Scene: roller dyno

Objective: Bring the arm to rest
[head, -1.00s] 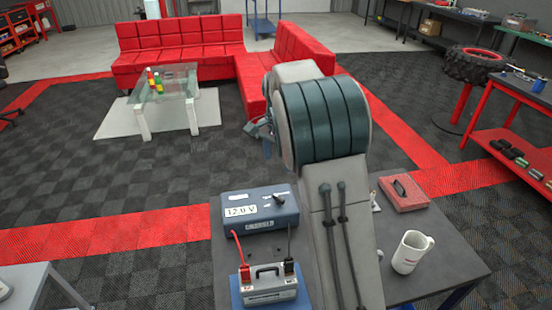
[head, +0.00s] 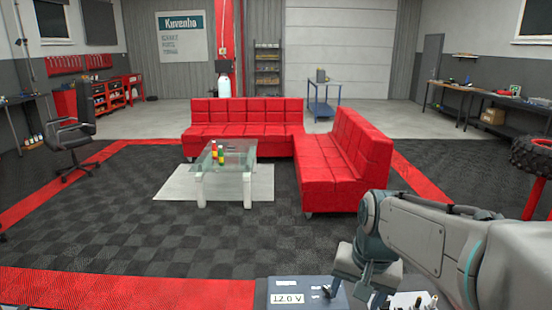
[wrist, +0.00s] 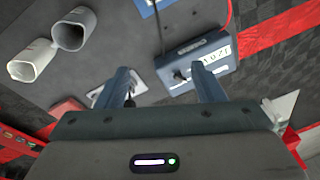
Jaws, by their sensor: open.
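My arm reaches in from the lower right of the head view, bent low over the table. My gripper (head: 362,280) is at its end, beside the blue 12.0 V box (head: 300,294) at the bottom edge. In the wrist view, my gripper (wrist: 164,84) has its two blue fingers spread apart, with nothing held between them. The 12.0 V box (wrist: 196,58) lies beyond the right finger. A small pale plate with a dark fitting (wrist: 140,88) shows beyond the left finger.
A red block (wrist: 66,106) is partly hidden by my gripper. A red sofa (head: 245,125) and a glass coffee table (head: 222,165) stand farther off, with open chequered floor before them.

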